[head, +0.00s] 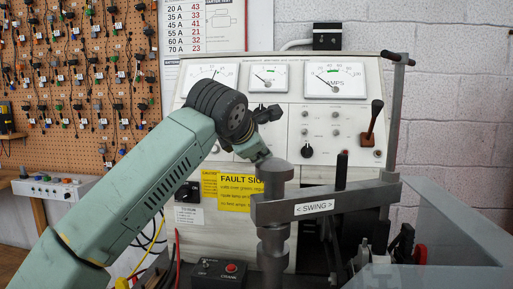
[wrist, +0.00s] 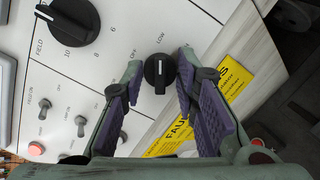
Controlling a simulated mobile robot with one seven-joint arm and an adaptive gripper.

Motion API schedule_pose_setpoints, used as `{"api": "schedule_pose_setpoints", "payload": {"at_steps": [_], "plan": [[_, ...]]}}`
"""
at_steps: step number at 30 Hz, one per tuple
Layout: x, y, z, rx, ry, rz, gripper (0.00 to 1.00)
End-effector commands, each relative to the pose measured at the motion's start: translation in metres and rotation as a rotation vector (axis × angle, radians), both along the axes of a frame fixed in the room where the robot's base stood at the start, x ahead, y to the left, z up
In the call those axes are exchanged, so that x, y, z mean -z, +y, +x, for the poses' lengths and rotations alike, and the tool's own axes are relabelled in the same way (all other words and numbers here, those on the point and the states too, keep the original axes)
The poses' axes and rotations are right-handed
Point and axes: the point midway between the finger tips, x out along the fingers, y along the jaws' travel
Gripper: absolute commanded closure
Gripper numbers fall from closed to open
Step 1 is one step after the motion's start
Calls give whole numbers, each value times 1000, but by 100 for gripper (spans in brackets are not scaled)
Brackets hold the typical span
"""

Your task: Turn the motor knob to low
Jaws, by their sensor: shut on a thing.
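The motor knob (wrist: 160,73) is a black round knob with a raised bar, on the white panel in the wrist view. The printed words LOW and OFF stand above and to the upper left of it. The bar runs roughly up and down in that picture; I cannot tell which mark it points to. My gripper (wrist: 160,65) has its two purple-padded fingers on either side of the knob, shut on it. In the head view my gripper (head: 256,149) is at the panel, partly behind the grey post, and the motor knob is hidden.
A grey post with a swing arm (head: 350,199) stands close in front of the panel, right of my gripper. The large FIELD knob (wrist: 75,20) and several toggle switches are near. A yellow fault sign (head: 236,190) is below.

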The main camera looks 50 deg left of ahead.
Motion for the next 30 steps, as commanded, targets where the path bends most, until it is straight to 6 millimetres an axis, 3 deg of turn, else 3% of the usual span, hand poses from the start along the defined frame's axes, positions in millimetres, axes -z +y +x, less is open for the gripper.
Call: {"api": "schedule_pose_setpoints", "payload": {"at_steps": [14, 15, 24, 30], "plan": [[0, -1, 0, 8, 9, 9, 100], [0, -1, 0, 8, 9, 9, 71], [0, 0, 0, 7, 8, 9, 52], [0, 0, 0, 7, 8, 8, 52]]}}
